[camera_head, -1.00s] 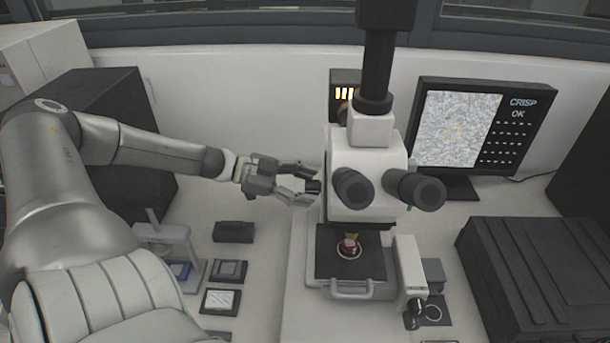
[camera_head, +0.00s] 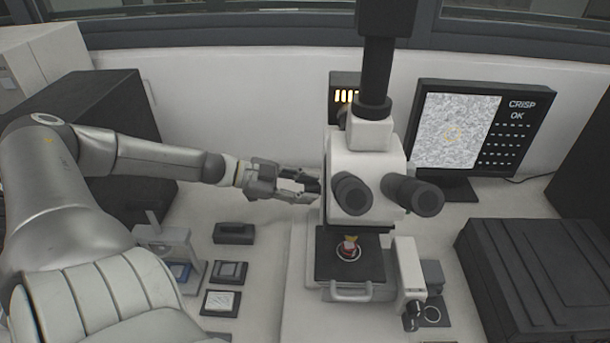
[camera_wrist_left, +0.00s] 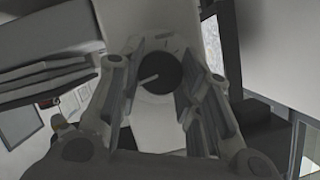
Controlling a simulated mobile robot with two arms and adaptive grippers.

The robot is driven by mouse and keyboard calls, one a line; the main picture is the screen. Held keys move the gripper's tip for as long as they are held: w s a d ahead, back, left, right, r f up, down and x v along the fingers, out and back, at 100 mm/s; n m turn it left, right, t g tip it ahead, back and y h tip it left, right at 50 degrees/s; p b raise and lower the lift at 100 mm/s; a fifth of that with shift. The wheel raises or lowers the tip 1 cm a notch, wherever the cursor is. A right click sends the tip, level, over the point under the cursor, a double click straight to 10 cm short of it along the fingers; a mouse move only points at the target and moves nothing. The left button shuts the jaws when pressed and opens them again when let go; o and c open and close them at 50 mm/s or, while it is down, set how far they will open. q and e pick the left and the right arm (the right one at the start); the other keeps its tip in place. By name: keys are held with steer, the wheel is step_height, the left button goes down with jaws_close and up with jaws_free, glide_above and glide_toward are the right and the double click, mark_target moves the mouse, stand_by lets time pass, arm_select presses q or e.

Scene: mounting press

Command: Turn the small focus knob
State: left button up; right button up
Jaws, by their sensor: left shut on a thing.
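The white microscope (camera_head: 362,165) stands in the middle of the head view with its two black eyepieces facing me. My left gripper (camera_head: 314,192) reaches its left side, and its fingers are shut on the dark focus knob there. In the left wrist view the round black knob (camera_wrist_left: 160,73), with a pale line on its face, sits between the two fingers of the left gripper (camera_wrist_left: 158,90). In the head view the knob is mostly hidden by the fingers. My right gripper is not in view.
A monitor (camera_head: 470,130) reading "CRISP OK" stands behind on the right. A large black case (camera_head: 540,275) is at the right. Small dark trays (camera_head: 229,271) lie left of the microscope.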

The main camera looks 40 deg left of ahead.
arm_select(q)
steer(key=shift+r+m+p, duration=0.25)
steer(key=shift+m+p, duration=0.25)
steer(key=shift+p, duration=0.25)
steer(key=shift+f+t, duration=0.2)
steer(key=shift+t, duration=0.1)
steer(key=shift+f, duration=0.1)
steer(key=o, duration=1)
steer(key=shift+s, duration=0.1)
steer(key=shift+s+m, duration=0.15)
steer(key=shift+m, duration=0.15)
